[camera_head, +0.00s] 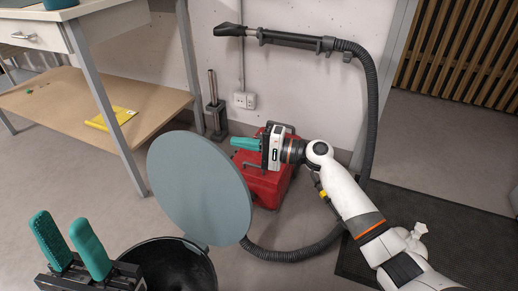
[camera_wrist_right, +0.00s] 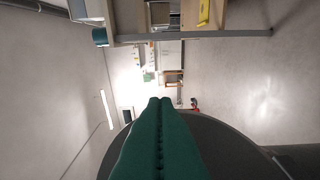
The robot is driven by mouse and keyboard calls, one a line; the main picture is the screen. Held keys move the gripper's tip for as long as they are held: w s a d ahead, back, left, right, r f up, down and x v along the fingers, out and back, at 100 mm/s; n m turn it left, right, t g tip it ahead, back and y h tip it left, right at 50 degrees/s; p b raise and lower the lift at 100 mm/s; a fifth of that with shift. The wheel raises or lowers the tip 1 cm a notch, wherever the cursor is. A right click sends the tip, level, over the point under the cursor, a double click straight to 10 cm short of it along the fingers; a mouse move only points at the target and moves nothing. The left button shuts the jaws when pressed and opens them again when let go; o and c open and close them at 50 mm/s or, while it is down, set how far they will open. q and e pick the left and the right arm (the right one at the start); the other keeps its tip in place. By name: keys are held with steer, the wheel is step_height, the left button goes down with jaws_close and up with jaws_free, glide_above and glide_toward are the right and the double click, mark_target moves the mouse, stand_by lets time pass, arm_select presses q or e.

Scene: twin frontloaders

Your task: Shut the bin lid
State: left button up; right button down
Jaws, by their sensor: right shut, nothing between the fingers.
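The bin (camera_head: 172,268) stands at the bottom of the head view, its dark inside partly visible. Its round blue-grey lid (camera_head: 195,190) stands raised and tilted up behind the opening. My right gripper (camera_head: 235,143) is shut and empty, its teal fingers pointing left by the lid's upper right edge. Whether it touches the lid I cannot tell. In the right wrist view, its closed fingers (camera_wrist_right: 160,103) lie in front of a dark round surface (camera_wrist_right: 225,145), seemingly the lid. My left gripper (camera_head: 62,220) is at the lower left beside the bin, fingers apart and empty.
A red vacuum unit (camera_head: 268,187) with a black hose (camera_head: 370,120) stands behind the lid. A workbench with a wooden lower shelf (camera_head: 60,105) and a yellow item (camera_head: 111,117) is at the left. A dark mat (camera_head: 440,235) lies at the right.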

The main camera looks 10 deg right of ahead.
steer(key=shift+s+a+r, duration=0.1)
steer(key=shift+s+a, duration=0.3)
steer(key=shift+a, duration=0.35)
steer(key=shift+s+a+f, duration=0.1)
steer(key=shift+s+a, duration=0.25)
steer(key=shift+a, duration=0.35)
steer(key=shift+s+a+r, duration=0.1)
steer(key=shift+s+a, duration=0.3)
steer(key=shift+a, duration=0.35)
